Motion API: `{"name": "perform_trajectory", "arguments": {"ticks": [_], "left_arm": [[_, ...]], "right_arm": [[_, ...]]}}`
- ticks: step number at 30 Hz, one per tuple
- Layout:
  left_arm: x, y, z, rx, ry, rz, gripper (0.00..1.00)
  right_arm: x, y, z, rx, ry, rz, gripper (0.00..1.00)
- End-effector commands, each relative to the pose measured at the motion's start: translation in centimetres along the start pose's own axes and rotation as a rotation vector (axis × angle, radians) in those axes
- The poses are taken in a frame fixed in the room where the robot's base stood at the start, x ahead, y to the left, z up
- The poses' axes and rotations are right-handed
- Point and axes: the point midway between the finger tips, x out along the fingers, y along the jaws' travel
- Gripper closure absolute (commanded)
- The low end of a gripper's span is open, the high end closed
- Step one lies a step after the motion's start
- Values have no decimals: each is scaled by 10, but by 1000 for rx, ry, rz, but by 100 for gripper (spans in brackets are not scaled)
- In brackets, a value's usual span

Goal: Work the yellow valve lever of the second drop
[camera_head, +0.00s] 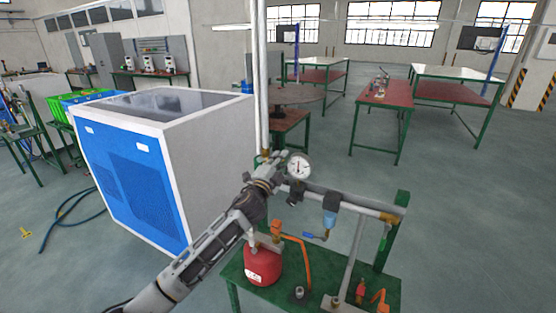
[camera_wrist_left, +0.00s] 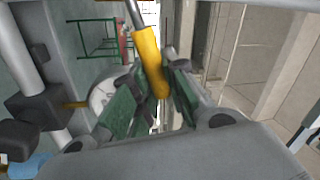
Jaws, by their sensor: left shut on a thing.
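The yellow valve lever (camera_wrist_left: 151,62) shows in the left wrist view, running down between the green-padded fingers of my left gripper (camera_wrist_left: 152,98). The gripper is shut on it. In the head view my left gripper (camera_head: 268,167) is at the pipework, by the foot of the tall vertical pipes (camera_head: 261,90) and just left of the round pressure gauge (camera_head: 299,166). The gripper hides most of the lever and its valve there. The gauge's edge also shows beside the fingers in the wrist view (camera_wrist_left: 101,97). My right gripper is not in view.
A green bench (camera_head: 308,302) below carries a red tank (camera_head: 263,264) and orange fittings. A horizontal pipe (camera_head: 355,207) with a blue-bowled filter (camera_head: 329,219) runs right of the gripper. A blue and white cabinet (camera_head: 207,133) stands close on the left. Open floor lies right.

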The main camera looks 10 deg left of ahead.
Motion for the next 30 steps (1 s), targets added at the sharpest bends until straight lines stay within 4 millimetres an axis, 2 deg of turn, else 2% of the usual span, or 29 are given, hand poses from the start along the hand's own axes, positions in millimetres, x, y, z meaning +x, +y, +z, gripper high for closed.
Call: {"name": "perform_trajectory", "arguments": {"ticks": [11,16,19,23,30], "left_arm": [[-4,19,4,173,30,4,100],[-5,26,6,257,47,3,100],[-6,29,6,287,52,4,100],[-6,30,7,308,57,4,100],[-6,31,6,316,59,4,100]], "right_arm": [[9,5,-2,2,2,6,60],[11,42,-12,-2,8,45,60],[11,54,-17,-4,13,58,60],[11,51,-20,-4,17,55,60],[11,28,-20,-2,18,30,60]]}}
